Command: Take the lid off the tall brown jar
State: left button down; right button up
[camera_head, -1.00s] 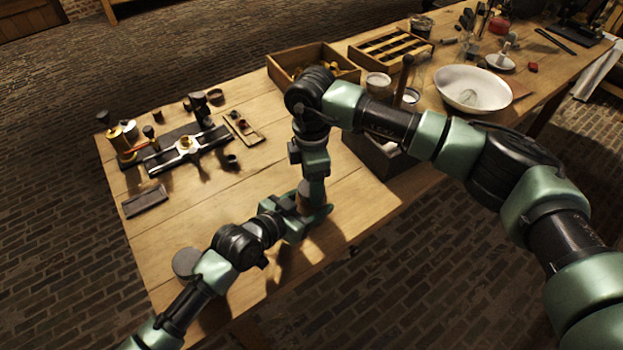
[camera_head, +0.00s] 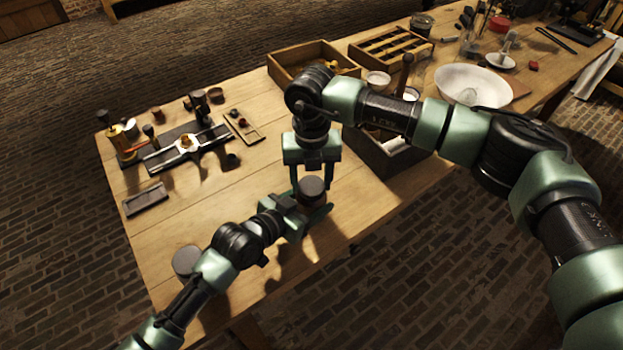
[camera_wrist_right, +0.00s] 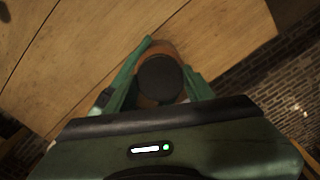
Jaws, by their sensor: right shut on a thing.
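The tall brown jar (camera_head: 313,204) stands near the table's front edge, mostly hidden by my grippers. Its round dark lid (camera_head: 312,186) shows from above; in the right wrist view the lid (camera_wrist_right: 160,78) is a black disc over the brown jar (camera_wrist_right: 167,50). My right gripper (camera_head: 312,187) comes down from above, its fingers on either side of the lid, shut on it. My left gripper (camera_head: 305,216) reaches in low from the left, its fingers around the jar body, shut on it. I cannot tell whether the lid is clear of the jar.
A round grey-topped thing (camera_head: 187,261) stands at the front left. A metal apparatus (camera_head: 186,145) and a small dark tray (camera_head: 145,199) are farther left. Wooden boxes (camera_head: 313,56) and a white bowl (camera_head: 473,85) stand behind. The table between apparatus and jar is bare.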

jog(key=n, duration=0.4)
jog(key=shift+n, duration=0.4)
jog(key=n, duration=0.4)
jog(key=shift+n, duration=0.3)
jog(key=n, duration=0.4)
jog(key=shift+r+n, duration=0.1)
jog(key=shift+n, duration=0.2)
jog(key=n, duration=1.3)
jog(key=shift+n, duration=0.3)
jog(key=n, duration=1)
jog(key=shift+r, duration=0.1)
